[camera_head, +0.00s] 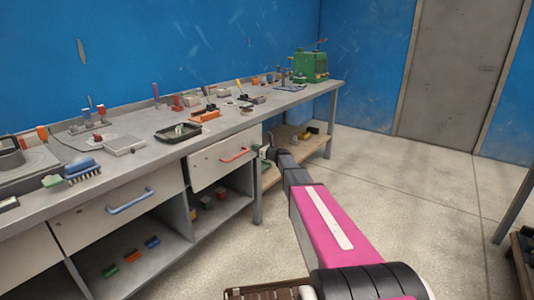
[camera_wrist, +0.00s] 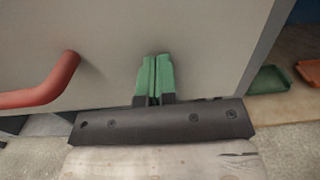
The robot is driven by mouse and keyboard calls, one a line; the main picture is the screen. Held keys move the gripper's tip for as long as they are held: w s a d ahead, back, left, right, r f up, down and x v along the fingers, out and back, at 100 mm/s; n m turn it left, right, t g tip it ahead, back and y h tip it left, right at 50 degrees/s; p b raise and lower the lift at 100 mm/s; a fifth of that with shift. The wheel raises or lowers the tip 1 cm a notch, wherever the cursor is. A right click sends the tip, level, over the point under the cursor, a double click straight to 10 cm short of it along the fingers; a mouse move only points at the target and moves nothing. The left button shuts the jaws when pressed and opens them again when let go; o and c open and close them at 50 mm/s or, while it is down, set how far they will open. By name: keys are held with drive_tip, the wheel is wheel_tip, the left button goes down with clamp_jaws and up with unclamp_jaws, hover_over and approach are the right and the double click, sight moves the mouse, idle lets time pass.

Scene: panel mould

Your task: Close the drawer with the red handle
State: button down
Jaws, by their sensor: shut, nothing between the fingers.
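The drawer (camera_head: 212,171) with the red handle (camera_head: 235,155) is in the workbench, right of the blue-handled drawer. How far its front stands out from the bench is hard to tell. My gripper (camera_head: 264,152) is at the right end of this drawer front, right of the red handle. In the wrist view, the green fingertips (camera_wrist: 155,76) are shut together with nothing between them. They point at the pale drawer front (camera_wrist: 140,30), near its right edge; whether they touch it I cannot tell. The red handle (camera_wrist: 45,88) is left of the fingers, clear of them.
The blue-handled drawer (camera_head: 120,212) is at the left. The bench top (camera_head: 150,160) carries a black tray (camera_head: 179,132), brushes and small tools. Open shelves with small coloured boxes lie below. A lower wooden shelf (camera_head: 275,172) is behind my gripper.

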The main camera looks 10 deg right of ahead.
drive_tip(key=x, duration=0.7)
drive_tip(key=shift+w, duration=0.1)
drive_tip(key=v, duration=1.5)
drive_tip(key=s+a+f+n+g+h, duration=0.1)
drive_tip(key=s+a+f+n+g, duration=0.15)
drive_tip(key=s+n, duration=0.4)
drive_tip(key=s+a+f+n+g+h, duration=0.2)
drive_tip(key=s+f+n+g, duration=0.15)
drive_tip(key=s, duration=0.55)
drive_tip(key=s+a+f+n+g+h, duration=0.1)
drive_tip(key=s+a+f+n+g, duration=0.15)
drive_tip(key=s+f+n, duration=0.4)
drive_tip(key=s+d+n+g+h, duration=0.2)
drive_tip(key=s+d+n+h, duration=0.1)
drive_tip(key=s, duration=0.8)
drive_tip(key=s+d+n+g+h, duration=0.2)
drive_tip(key=s+n+h, duration=0.3)
drive_tip(key=s, duration=0.6)
drive_tip(key=shift+d+f+n+h, duration=0.2)
drive_tip(key=shift+d+n+h, duration=0.2)
drive_tip(key=shift+d+n, duration=0.65)
drive_tip(key=shift+s+a, duration=0.1)
drive_tip(key=shift+a, duration=0.15)
